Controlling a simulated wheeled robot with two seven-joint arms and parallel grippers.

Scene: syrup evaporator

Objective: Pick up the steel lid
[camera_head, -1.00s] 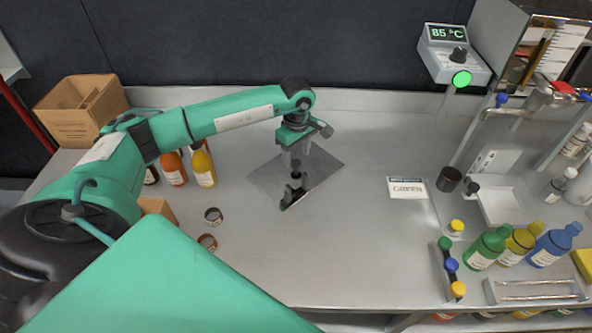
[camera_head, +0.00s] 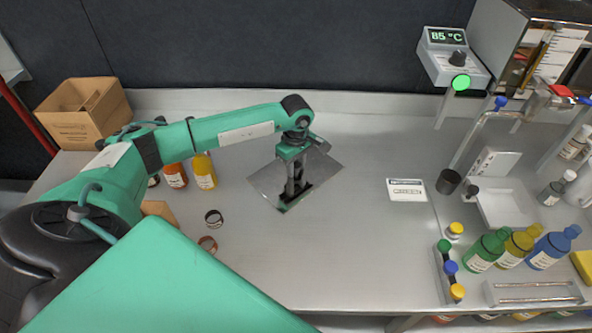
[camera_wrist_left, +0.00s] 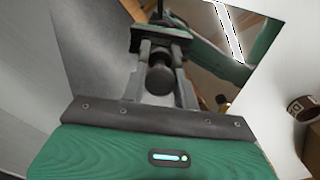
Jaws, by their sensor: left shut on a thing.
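The steel lid (camera_head: 323,170) is a flat, shiny square plate lying near the middle of the worktop. Its mirror-like surface also fills much of the left wrist view (camera_wrist_left: 88,60). My left gripper (camera_head: 291,192) points down over the middle of the lid. In the left wrist view its two fingers (camera_wrist_left: 160,80) are closed around the lid's dark round knob (camera_wrist_left: 160,76). I cannot tell whether the lid is resting on the worktop or slightly raised. My right gripper is not in view.
Orange bottles (camera_head: 204,172) and a cardboard box (camera_head: 83,112) stand at the left. At the right are a white label card (camera_head: 406,189), a dark cup (camera_head: 448,181) and coloured bottles (camera_head: 487,249). The worktop's front middle is clear.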

